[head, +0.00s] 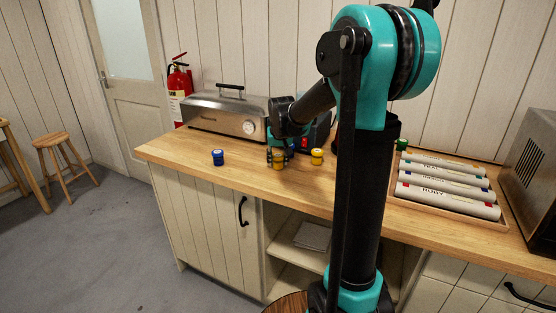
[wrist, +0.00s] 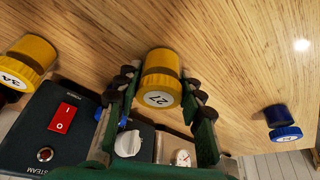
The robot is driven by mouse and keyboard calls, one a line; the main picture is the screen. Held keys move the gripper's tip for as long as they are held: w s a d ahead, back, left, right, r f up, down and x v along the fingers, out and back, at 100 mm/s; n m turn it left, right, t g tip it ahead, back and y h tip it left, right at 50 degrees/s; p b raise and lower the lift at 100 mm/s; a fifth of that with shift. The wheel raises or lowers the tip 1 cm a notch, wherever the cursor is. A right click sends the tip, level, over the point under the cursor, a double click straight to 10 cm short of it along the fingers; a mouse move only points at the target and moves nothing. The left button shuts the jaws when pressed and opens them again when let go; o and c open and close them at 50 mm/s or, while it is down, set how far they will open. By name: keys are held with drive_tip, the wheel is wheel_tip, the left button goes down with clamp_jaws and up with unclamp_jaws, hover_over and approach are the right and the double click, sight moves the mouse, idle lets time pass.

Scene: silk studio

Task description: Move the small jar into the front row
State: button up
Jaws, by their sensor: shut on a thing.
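A small yellow jar (wrist: 160,62) with a lid numbered 27 sits between the fingers of my gripper (wrist: 162,88) in the wrist view. The fingers are shut on it, one on each side. In the head view, my gripper (head: 277,153) points down at the wooden counter with this yellow jar (head: 278,163) between its fingertips. I cannot tell whether the jar rests on the counter or is just above it. Another yellow jar (head: 317,157), with a lid numbered 34 (wrist: 14,80), stands to the right. A blue jar (head: 217,158) stands to the left; it also shows in the wrist view (wrist: 281,120).
A steel steamer box (head: 222,114) and a dark control box with a red switch (wrist: 67,115) stand behind the jars. A green-lidded jar (head: 402,145) is partly hidden by my arm. A wooden tray (head: 446,207) of labelled rolls lies right. Counter between the blue and held jars is clear.

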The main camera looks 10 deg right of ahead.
drive_tip(key=o, duration=1.2)
drive_tip(key=v, duration=1.2)
drive_tip(key=shift+r, duration=0.15)
